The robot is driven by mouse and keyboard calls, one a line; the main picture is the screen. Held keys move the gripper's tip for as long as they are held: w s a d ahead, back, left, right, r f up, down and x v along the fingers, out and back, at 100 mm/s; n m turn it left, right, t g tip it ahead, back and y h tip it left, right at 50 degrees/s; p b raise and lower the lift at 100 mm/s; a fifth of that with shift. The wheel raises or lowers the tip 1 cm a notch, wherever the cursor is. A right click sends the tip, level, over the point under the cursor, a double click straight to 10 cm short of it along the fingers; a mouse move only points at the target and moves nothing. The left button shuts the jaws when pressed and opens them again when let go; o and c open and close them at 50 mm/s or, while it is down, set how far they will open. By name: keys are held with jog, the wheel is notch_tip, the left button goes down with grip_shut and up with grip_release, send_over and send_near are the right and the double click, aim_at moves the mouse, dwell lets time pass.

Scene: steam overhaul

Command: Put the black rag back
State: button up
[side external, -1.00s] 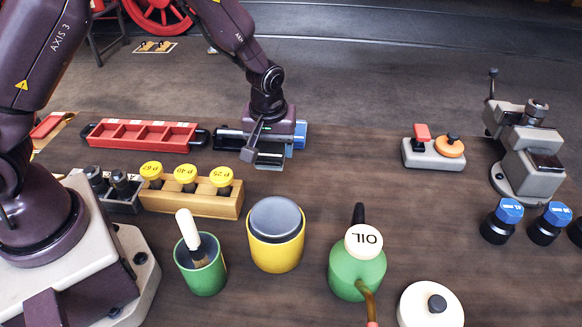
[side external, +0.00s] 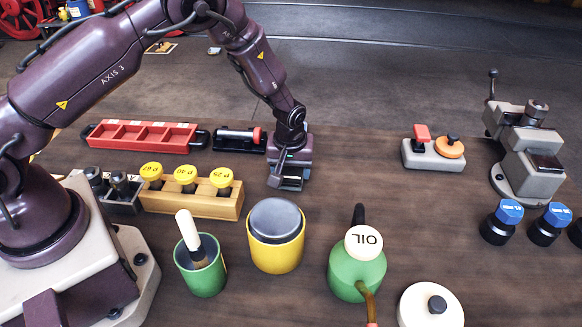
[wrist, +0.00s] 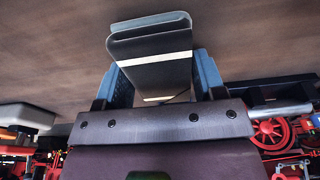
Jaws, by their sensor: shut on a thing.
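My gripper (side external: 288,168) is to the right of the black rack (side external: 228,145) and behind the yellow tin, pointing down. In the wrist view my gripper (wrist: 158,66) has its blue fingers shut on the black rag (wrist: 150,42). The rag looks like a dark grey folded cloth with a white stripe, sticking out past the fingertips. In the side view the rag (side external: 286,184) shows as a small dark patch under my gripper. I cannot tell whether it touches the table.
A red divided tray (side external: 140,144) lies left of the rack. A wooden block with yellow-capped pieces (side external: 190,203), a yellow tin (side external: 276,252), a green brush pot (side external: 203,275) and a green oil can (side external: 357,270) stand nearer.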

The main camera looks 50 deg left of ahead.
jog(key=shift+f, duration=0.15)
jog(key=o, duration=0.9)
jog(key=shift+c, duration=0.2)
notch_tip(320, 180, up, 13)
jog(key=s+d, duration=0.1)
notch_tip(320, 180, up, 8)
jog(key=m+t+h, duration=0.1)
send_over(290, 173)
jog(key=s, duration=0.3)
jog(key=s+r+m+t, duration=0.1)
jog(key=s+r+m, duration=0.3)
jog(key=s+r, duration=0.3)
jog(key=s+r+m+t, duration=0.2)
jog(key=s+r+m, duration=0.2)
jog(key=s, duration=1)
notch_tip(290, 173, up, 3)
jog(key=shift+s+a+f, duration=0.15)
jog(key=shift+s+a, duration=0.2)
jog(key=shift+s, duration=0.05)
